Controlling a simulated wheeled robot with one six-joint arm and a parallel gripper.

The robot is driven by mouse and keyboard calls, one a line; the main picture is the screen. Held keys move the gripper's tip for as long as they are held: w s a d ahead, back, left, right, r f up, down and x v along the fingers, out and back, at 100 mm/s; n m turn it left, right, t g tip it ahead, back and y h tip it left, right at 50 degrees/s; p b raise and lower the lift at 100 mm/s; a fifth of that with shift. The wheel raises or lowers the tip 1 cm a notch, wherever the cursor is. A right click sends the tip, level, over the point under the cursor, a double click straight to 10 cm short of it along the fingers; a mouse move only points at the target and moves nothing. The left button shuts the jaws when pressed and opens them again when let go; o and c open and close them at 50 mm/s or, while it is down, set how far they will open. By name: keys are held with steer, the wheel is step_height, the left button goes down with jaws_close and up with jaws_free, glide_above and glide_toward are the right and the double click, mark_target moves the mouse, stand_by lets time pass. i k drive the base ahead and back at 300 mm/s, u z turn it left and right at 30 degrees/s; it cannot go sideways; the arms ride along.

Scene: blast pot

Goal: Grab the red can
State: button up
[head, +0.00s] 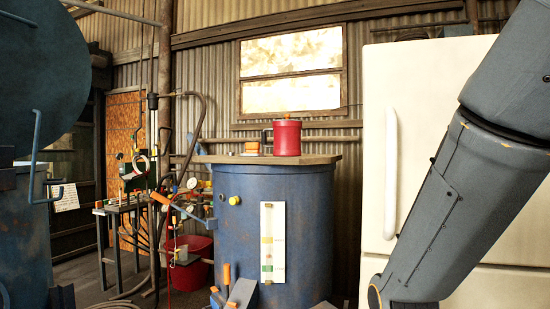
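A red can (287,139) with a dark lid and an orange knob on top stands upright on the wooden board (325,160) that covers the blue drum (308,220). A dark handle shows at the can's left side. My arm comes in from the right edge and passes in front of the cream fridge. My gripper is not in view; the arm runs out of the picture at the bottom right. The can is apart from every visible part of my arm.
A small orange and white item (252,148) sits just left of the can. The cream fridge (405,90) stands at right. At left are a large blue tank (35,80), a tool table (125,208) and a red tub (190,265).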

mark_target(287, 134)
steer(key=u, duration=1.8)
steer(key=i, duration=3)
steer(key=z, duration=2.4)
